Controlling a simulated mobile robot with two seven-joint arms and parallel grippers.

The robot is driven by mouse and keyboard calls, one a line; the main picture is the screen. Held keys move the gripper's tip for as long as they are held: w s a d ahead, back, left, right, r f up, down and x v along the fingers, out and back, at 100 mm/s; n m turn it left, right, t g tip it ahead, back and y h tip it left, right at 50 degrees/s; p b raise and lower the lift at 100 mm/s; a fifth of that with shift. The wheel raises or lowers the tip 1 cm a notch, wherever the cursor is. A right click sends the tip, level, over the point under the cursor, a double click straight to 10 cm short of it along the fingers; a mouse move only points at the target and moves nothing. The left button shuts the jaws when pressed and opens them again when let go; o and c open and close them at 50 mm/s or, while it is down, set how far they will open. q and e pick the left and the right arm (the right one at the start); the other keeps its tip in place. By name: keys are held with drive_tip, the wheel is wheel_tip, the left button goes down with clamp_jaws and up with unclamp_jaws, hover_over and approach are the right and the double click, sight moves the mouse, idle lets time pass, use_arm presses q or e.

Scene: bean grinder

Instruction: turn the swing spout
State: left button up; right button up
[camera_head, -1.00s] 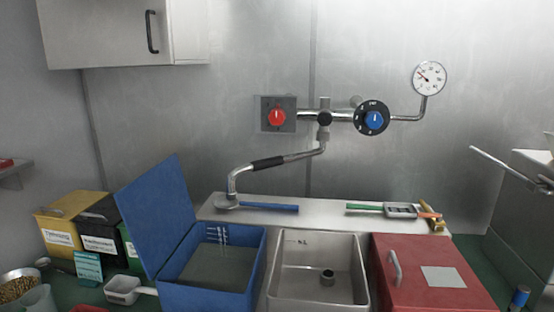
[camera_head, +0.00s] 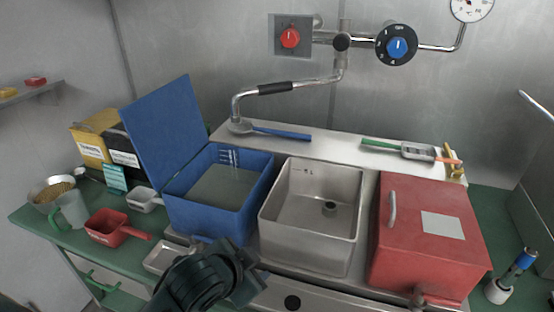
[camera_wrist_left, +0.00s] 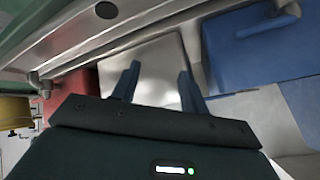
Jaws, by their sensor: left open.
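The swing spout (camera_head: 313,82) is a chrome pipe with a black grip sleeve (camera_head: 275,88), below the wall valves. It points left, with its bent-down outlet end over the back ledge, behind the blue bin (camera_head: 221,219). The steel sink (camera_head: 313,250) stands to the right of the blue bin. My left gripper (camera_head: 256,276) is low in front of the blue bin and sink, well below and apart from the spout. In the left wrist view its two fingers (camera_wrist_left: 158,85) are spread with nothing between them. My right gripper is out of view.
A red lidded box (camera_head: 423,270) stands right of the sink. The blue lid (camera_head: 165,130) stands up at the left. A blue tool (camera_head: 282,134) and a green-handled tool (camera_head: 380,145) lie on the back ledge (camera_head: 330,146). A red scoop (camera_head: 110,229) is at left.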

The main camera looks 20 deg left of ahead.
use_arm(q)
drive_tip(key=w+r+m+t, duration=0.4)
drive_tip(key=w+r+m, duration=0.2)
drive_tip(key=w+r, duration=0.6)
drive_tip(key=m+t, duration=0.4)
approach(272, 90)
drive_tip(key=w+p, duration=0.1)
drive_tip(key=w, duration=0.5)
drive_tip(key=w+d+f+p, duration=0.1)
drive_tip(key=w, duration=0.3)
drive_tip(key=shift+p, duration=0.3)
clamp_jaws()
